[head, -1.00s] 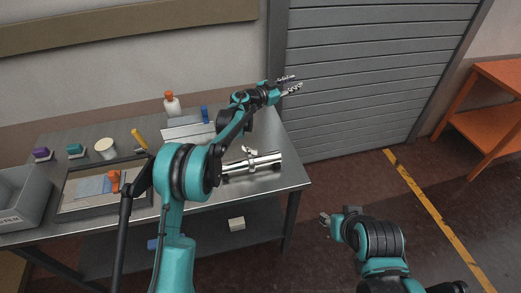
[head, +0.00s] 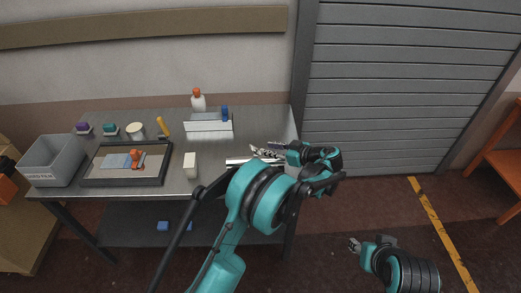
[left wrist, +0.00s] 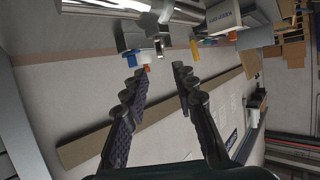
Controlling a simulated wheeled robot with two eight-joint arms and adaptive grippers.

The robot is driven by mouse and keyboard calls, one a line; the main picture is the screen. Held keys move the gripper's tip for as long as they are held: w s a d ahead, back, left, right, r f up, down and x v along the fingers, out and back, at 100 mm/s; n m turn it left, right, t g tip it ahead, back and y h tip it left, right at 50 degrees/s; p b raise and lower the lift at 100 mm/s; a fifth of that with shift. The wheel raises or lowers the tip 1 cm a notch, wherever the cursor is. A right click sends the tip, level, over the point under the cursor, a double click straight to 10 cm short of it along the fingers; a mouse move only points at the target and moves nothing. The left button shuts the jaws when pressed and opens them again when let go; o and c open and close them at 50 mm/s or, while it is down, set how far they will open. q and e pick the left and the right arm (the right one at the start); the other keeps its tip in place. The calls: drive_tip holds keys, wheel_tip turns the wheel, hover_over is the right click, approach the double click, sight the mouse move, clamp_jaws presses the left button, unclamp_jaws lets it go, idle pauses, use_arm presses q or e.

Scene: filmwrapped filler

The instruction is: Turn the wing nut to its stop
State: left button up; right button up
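A shiny metal pipe (head: 240,161) lies on the right part of the metal table, mostly hidden behind my left arm in the head view. In the left wrist view the pipe (left wrist: 112,8) crosses the top edge. A small bright metal piece beside it (left wrist: 166,14) may be the wing nut; its wings are not clear. My left gripper (head: 262,151) is over the right end of the table near the pipe. In the left wrist view the left gripper's fingers (left wrist: 160,72) are apart with nothing between them. My right gripper (head: 354,244) is low, right of the table, away from it.
A grey bin (head: 55,158), a dark-rimmed tray (head: 98,180) and a white block (head: 190,166) stand on the table. A white-and-grey holder (head: 208,122) and an orange-capped bottle (head: 198,101) are at the back.

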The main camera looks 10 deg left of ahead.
sight(255, 147)
use_arm(q)
drive_tip(key=b+x, duration=0.2)
drive_tip(key=x, duration=0.5)
drive_tip(key=shift+a+f, duration=0.25)
drive_tip(key=shift+a, duration=0.1)
clamp_jaws()
